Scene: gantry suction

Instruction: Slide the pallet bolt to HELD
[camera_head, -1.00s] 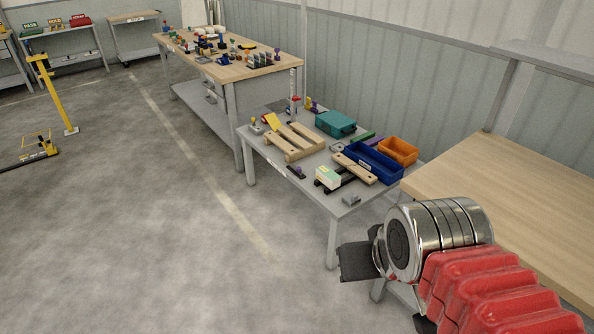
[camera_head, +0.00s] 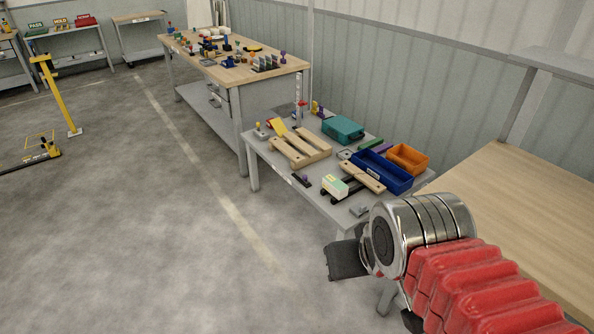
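A grey side table (camera_head: 328,205) carries a small wooden pallet (camera_head: 300,147) with pale slats near its far left end. No HELD marking is readable. My gripper (camera_head: 346,260) shows as a dark block at the end of my red and chrome arm, low in front of the table's near end and apart from these things. Its fingers cannot be made out.
A blue bin (camera_head: 384,187), an orange bin (camera_head: 408,158), a teal case (camera_head: 343,130) and a pale green-topped block (camera_head: 334,186) crowd the side table. A cluttered workbench (camera_head: 240,73) stands behind it. A wooden bench (camera_head: 500,190) is at right.

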